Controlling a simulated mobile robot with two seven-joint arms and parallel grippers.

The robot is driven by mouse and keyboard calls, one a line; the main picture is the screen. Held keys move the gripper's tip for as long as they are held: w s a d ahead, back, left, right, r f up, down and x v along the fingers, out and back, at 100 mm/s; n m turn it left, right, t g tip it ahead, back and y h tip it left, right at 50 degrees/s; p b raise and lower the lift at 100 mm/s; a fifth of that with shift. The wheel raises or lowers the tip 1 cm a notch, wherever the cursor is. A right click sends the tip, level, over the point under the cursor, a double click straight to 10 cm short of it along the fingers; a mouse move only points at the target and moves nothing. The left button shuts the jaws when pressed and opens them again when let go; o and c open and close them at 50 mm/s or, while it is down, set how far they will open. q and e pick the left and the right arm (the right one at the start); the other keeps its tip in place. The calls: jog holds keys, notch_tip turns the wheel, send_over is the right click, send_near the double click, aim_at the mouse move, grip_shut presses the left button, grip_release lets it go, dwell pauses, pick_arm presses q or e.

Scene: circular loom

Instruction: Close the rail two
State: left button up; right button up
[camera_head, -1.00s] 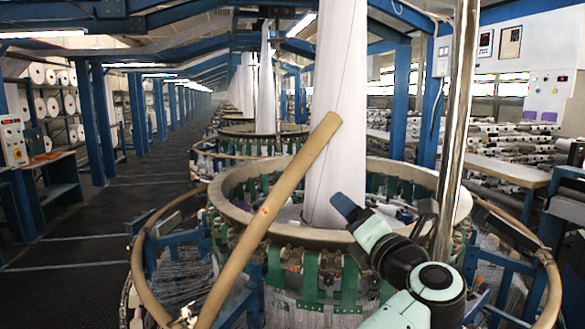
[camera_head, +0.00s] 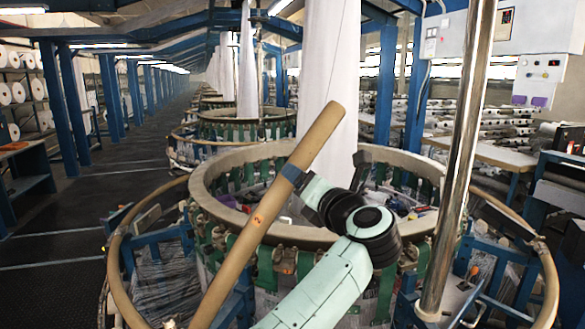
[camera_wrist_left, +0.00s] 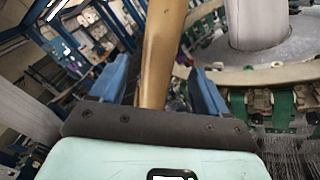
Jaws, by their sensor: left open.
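Rail two, a long tan-brown pole (camera_head: 262,215) with a small red mark, slants from the bottom left up to the middle of the head view, in front of the loom's ring. Its upper end stands free in front of the white fabric column. My left gripper (camera_head: 293,173) is at the rail's upper half. In the left wrist view the rail (camera_wrist_left: 162,45) runs between the two blue fingers of the open left gripper (camera_wrist_left: 160,82). Whether either finger touches it cannot be told. My right gripper is not in view.
The circular loom's beige ring (camera_head: 225,218) stands behind the rail, with a white fabric column (camera_head: 328,75) rising from it. A shiny metal post (camera_head: 461,150) stands at the right. A dark aisle floor (camera_head: 70,250) is clear at the left.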

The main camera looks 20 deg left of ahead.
pick_arm(q)
jog(key=p+x, duration=0.1)
jog(key=x, duration=0.5)
jog(key=shift+w+d+r, duration=0.1)
jog(key=shift+r, duration=0.05)
jog(key=shift+w+a, duration=0.35)
jog(key=shift+w, duration=0.05)
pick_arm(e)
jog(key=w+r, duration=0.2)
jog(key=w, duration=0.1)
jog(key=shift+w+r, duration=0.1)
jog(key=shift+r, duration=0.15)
pick_arm(q)
jog(key=shift+s, duration=0.1)
